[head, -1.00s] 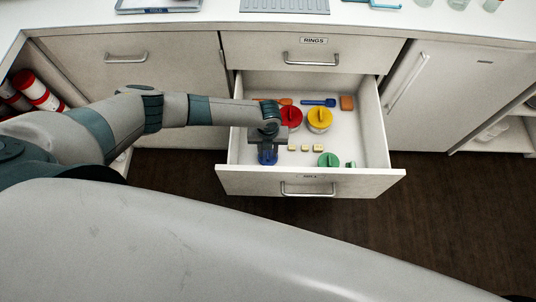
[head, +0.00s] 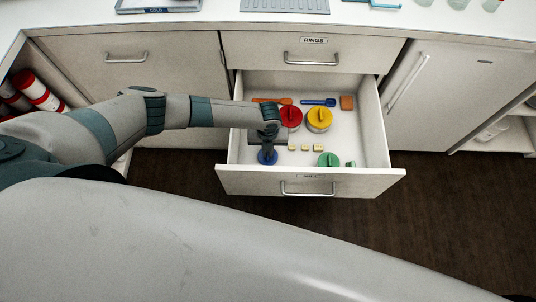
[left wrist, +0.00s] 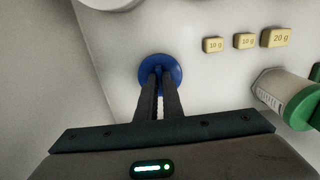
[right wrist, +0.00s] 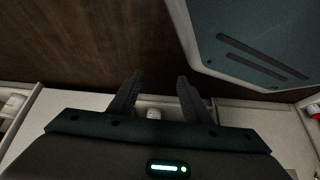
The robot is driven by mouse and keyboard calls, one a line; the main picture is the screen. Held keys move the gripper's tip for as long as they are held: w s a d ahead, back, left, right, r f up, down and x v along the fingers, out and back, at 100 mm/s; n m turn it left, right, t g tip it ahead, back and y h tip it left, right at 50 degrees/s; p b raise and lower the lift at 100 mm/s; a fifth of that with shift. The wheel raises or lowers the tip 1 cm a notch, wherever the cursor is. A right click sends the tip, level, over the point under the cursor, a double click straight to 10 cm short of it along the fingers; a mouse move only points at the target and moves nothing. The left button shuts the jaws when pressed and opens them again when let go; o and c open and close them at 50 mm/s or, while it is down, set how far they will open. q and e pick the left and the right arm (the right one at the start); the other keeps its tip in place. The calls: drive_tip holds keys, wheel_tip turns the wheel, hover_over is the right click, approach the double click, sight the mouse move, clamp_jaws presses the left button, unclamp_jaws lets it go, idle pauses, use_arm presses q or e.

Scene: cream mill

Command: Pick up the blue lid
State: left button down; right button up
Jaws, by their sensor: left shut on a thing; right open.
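The round blue lid (head: 267,158) is in the front left part of the open drawer (head: 370,135). My left gripper (head: 266,148) points down over it. In the left wrist view the fingers (left wrist: 158,80) are closed together on the raised middle of the blue lid (left wrist: 172,66). Whether the lid touches the drawer floor I cannot tell. My right gripper (right wrist: 157,92) is open and empty, with dark floor and a white cabinet edge beyond it. The right gripper is out of the head view.
In the drawer are a red-lidded jar (head: 291,118), a yellow-lidded jar (head: 319,119), a green-lidded jar (head: 328,160), small yellow weights (head: 305,147), a blue scoop (head: 318,102), an orange scoop (head: 272,101) and an orange block (head: 347,103). The drawer's front wall is close to the lid.

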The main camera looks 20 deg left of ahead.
use_arm(q)
drive_tip(key=shift+r, duration=0.15)
drive_tip(key=shift+r, duration=0.55)
wheel_tip(320, 180, up, 9)
drive_tip(key=shift+f+b, duration=0.15)
drive_tip(key=shift+b, duration=0.15)
use_arm(e)
drive_tip(key=shift+w+a+r+t, duration=0.15)
drive_tip(key=shift+w+a+r, duration=0.1)
drive_tip(key=shift+w, duration=0.3)
drive_tip(key=shift+w+a+r+t, duration=0.15)
drive_tip(key=shift+w+a+r, duration=0.1)
drive_tip(key=shift+w, duration=0.25)
drive_tip(key=shift+s+f, duration=0.1)
drive_tip(key=shift+s, duration=0.05)
